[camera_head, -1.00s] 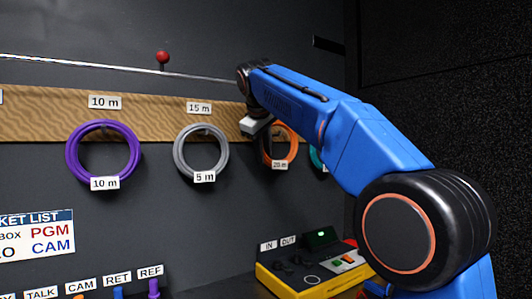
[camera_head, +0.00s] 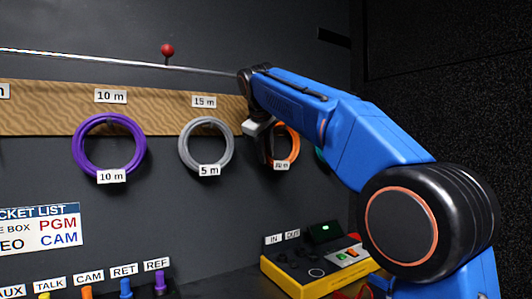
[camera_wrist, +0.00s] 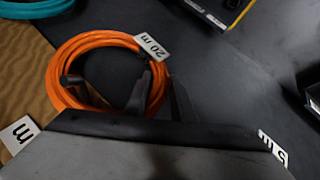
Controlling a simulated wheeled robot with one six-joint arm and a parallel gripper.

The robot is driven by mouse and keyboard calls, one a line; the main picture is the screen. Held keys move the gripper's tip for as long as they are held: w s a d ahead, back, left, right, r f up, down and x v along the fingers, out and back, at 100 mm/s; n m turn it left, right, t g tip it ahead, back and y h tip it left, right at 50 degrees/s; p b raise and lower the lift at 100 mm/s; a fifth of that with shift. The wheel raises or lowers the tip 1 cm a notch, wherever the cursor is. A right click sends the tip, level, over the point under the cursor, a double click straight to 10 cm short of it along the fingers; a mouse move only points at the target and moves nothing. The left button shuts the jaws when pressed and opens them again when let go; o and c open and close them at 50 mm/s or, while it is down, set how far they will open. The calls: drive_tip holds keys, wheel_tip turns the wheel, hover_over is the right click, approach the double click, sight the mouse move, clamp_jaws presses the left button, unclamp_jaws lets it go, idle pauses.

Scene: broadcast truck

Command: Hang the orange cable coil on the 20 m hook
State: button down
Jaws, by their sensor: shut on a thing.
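The orange cable coil (camera_head: 293,147) hangs upright in front of the dark wall, right of the grey coil, with its white "20 m" tag (camera_head: 281,165) at the bottom. In the wrist view the orange coil (camera_wrist: 82,45) is a large ring. My gripper (camera_wrist: 160,95) is shut on the coil's side near the tag. My gripper (camera_head: 266,150) covers the coil's left part in the head view. A dark peg-like hook (camera_wrist: 72,82) shows inside the ring by the wooden board. I cannot tell whether the coil rests on it. The label above this coil is hidden.
A purple coil (camera_head: 77,147) and a grey coil (camera_head: 183,148) hang left along the wooden board (camera_head: 160,121). A teal coil (camera_wrist: 35,8) is close on the other side. A yellow box (camera_head: 300,275) stands below. A rod with a red ball (camera_head: 167,49) runs above.

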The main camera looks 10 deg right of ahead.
idle(0.4)
drive_tip(key=c, duration=1.4)
unclamp_jaws()
drive_tip(key=v, duration=1.7)
drive_tip(key=shift+s+a+r, duration=0.15)
drive_tip(key=shift+s, duration=0.05)
